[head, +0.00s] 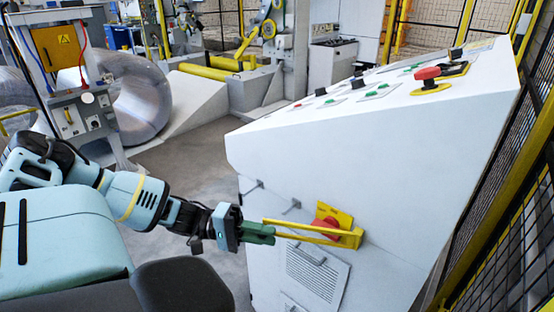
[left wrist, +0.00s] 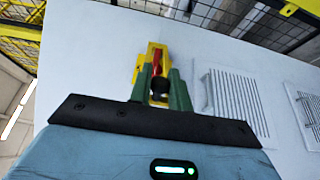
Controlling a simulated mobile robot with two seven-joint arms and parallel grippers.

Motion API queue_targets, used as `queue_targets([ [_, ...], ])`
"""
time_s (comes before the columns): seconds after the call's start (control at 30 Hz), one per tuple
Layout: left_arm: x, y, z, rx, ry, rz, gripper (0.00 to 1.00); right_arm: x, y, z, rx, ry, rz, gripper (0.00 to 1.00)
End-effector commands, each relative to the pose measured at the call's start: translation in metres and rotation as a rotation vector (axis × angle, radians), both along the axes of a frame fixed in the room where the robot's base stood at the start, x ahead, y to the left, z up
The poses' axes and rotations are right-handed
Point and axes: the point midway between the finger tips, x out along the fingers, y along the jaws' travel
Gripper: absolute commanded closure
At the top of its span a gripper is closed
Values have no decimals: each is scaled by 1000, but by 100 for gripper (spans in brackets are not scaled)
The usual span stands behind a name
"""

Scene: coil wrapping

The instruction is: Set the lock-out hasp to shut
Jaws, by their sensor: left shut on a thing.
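The lock-out hasp (head: 300,238) is a yellow frame of long bars on the lower side of the white console, reaching out to the left from a yellow plate (head: 340,214). A red switch handle (head: 327,229) sits at that plate. My left gripper (head: 272,235), with green fingers, is shut on the hasp's outer left end. In the left wrist view the two green fingers (left wrist: 160,92) stand on either side of a dark round end piece (left wrist: 159,86), with the red handle (left wrist: 156,62) and yellow plate behind it. My right gripper is not in view.
The white console (head: 330,140) has a sloped top with a red emergency button (head: 428,75) and small switches. A vented panel (head: 315,278) lies below the hasp. Black mesh fencing (head: 510,230) stands on the right. Open floor (head: 200,165) lies left of the console.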

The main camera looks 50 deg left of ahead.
Motion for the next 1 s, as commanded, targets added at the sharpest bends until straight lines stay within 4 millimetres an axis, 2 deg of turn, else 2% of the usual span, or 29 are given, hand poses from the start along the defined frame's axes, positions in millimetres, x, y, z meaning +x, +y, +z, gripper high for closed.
queue_targets([
  [0.23, 2, 12, -2, 3, 1, -44, 100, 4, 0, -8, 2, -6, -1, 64],
  [0.7, 2, 13, 0, 0, 0, -53, 100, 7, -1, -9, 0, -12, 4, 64],
  [0.73, 2, 13, 0, 0, 0, -53, 77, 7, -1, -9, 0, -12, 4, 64],
  [0.8, 2, 13, 0, 0, 0, -53, 68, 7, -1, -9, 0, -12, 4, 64],
  [0.87, 2, 13, 0, 0, 0, -53, 62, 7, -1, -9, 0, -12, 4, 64],
  [1.0, 2, 13, 0, 0, 0, -52, 62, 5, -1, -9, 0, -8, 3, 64],
])
